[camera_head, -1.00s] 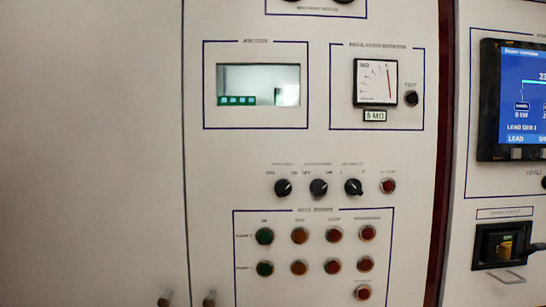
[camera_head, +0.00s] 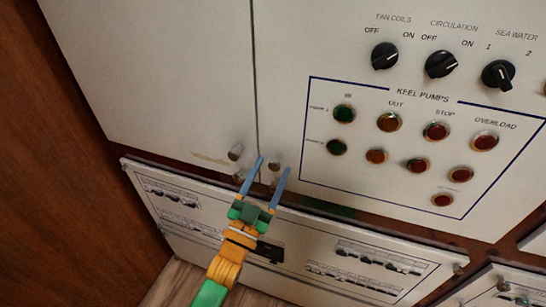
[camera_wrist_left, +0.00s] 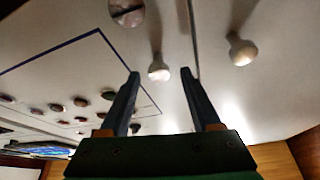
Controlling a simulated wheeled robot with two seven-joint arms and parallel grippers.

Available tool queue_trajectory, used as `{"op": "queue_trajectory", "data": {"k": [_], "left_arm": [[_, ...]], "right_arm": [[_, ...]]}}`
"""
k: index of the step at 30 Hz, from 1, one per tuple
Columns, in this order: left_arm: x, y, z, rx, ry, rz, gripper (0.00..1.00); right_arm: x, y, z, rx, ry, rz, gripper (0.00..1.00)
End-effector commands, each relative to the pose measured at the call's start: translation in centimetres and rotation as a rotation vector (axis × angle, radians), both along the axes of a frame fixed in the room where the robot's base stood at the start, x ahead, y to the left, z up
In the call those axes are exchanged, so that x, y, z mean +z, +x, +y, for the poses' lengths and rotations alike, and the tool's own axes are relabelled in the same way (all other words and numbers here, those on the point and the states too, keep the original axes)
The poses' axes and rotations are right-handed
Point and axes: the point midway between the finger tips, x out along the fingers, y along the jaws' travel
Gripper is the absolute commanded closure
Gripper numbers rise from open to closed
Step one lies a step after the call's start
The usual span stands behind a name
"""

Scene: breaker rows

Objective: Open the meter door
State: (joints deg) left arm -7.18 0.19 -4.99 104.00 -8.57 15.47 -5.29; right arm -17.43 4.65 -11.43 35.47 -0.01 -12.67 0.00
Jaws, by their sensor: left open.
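The meter door (camera_head: 325,55) is the pale panel right of the vertical seam, with dark switches and a KEEL PUMPS button block. It looks shut, flush with the left door (camera_head: 150,70). Its small round knob (camera_head: 274,165) sits by its lower left corner. My left gripper (camera_head: 274,164) is open, with its two blue fingers pointing up at this knob. In the left wrist view the meter door's knob (camera_wrist_left: 158,69) shows between the fingertips (camera_wrist_left: 160,73); contact cannot be told. My right gripper is not in view.
The left door's knob (camera_head: 235,152) is close by, across the seam; it also shows in the wrist view (camera_wrist_left: 242,50). A lower breaker panel (camera_head: 215,215) lies beneath the doors, under my left gripper. A brown wall (camera_head: 70,170) stands at the left.

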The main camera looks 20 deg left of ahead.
Motion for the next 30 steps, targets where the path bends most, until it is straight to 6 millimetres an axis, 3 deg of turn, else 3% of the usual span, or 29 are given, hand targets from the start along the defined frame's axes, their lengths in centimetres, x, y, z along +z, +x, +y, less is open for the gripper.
{"op": "queue_trajectory", "data": {"k": [4, 12, 19, 30], "left_arm": [[0.8, 1.7, -0.2, 0.000, -0.001, 0.000, 0.36], [0.7, 2.0, -0.3, -0.001, -0.001, 0.004, 0.39], [0.6, 2.0, -0.3, -0.001, -0.001, 0.004, 1.00], [0.6, 2.0, -0.3, 0.000, 0.000, 0.005, 1.00]], "right_arm": [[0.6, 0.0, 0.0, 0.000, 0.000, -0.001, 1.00], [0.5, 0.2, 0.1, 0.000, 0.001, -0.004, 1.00], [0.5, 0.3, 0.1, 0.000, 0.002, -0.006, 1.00], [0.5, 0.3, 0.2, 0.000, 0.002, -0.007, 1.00]]}}
